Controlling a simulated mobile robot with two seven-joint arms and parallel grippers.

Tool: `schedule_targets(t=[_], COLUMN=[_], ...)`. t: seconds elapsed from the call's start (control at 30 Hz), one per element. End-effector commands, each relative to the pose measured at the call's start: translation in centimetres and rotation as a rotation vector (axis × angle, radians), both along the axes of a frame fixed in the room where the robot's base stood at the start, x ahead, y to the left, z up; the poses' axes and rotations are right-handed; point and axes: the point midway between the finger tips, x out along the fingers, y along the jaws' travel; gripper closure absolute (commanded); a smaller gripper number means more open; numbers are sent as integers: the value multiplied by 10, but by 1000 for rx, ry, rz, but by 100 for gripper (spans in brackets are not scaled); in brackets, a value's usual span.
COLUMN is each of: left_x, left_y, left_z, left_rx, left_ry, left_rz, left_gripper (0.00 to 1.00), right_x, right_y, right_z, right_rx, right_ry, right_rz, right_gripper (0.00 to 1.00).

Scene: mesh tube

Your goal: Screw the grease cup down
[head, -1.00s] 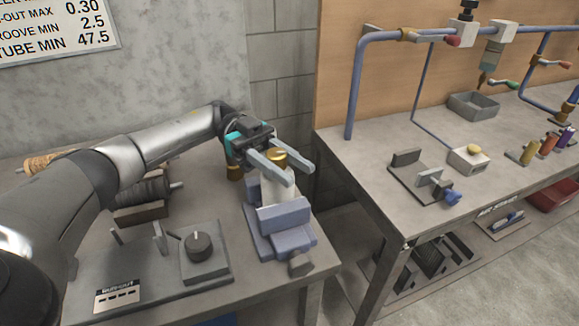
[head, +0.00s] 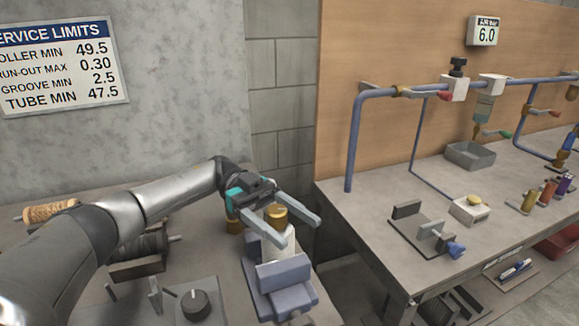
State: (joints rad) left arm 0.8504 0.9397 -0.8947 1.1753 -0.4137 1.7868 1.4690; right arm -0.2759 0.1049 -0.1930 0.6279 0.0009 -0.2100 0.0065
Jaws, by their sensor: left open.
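The brass grease cup (head: 277,212) sits on top of a pale upright block (head: 276,243) held in the blue-grey vise (head: 284,289) on the left bench. My left gripper (head: 304,232) is open, with one grey finger on each side of the cup. I cannot tell whether the fingers touch it. My right gripper is not in view.
A second bench (head: 370,205) with blue pipes (head: 354,140) stands to the right, across a gap.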

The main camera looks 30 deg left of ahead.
Motion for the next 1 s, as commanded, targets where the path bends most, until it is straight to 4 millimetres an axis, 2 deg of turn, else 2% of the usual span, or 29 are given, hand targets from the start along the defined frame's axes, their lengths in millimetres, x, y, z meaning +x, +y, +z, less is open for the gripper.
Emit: schedule_targets(t=[0.17, 0.43, 0.7, 0.9, 1.0], left_x=[0, 0, 0, 0, 0], left_y=[0, 0, 0, 0, 0], left_z=[15, 77, 144, 182, 193], left_rx=[1, 0, -1, -1, -2], left_ry=[-3, -6, -6, -4, -2], left_rz=[0, 0, 0, -1, -1], left_gripper=[29, 29, 29, 29, 29], right_x=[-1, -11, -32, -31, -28], right_y=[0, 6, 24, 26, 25], right_z=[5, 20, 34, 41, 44], right_rx=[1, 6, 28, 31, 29], right_ry=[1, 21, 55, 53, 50], right_rz=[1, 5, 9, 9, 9], right_gripper=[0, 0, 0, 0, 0])
